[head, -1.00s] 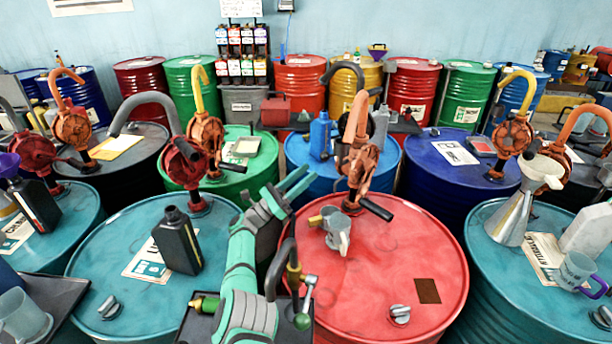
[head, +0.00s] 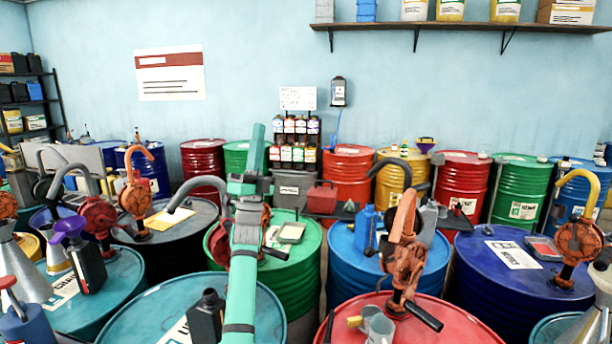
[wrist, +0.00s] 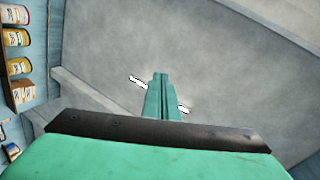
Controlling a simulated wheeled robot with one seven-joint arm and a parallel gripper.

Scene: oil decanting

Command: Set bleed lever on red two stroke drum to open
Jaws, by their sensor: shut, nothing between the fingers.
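A red drum (head: 455,328) stands at the front, its near part cut off by the bottom edge of the head view. A rusty orange hand pump (head: 404,255) with a hooked spout and a black-gripped crank (head: 424,317) stands on it. I cannot make out a bleed lever or a two-stroke label, and other red drums stand at the back. My gripper (head: 258,135) is raised high on the green arm, left of the red drum and well above it. In the wrist view its fingers (wrist: 160,78) are shut and empty, pointing at the ceiling.
A grey mug (head: 380,328) stands on the red drum by the pump. A blue drum (head: 345,258) with a blue jug (head: 366,228) stands behind it. A green drum (head: 306,250) and a teal drum (head: 140,318) stand left. A shelf (head: 470,27) crosses the back wall.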

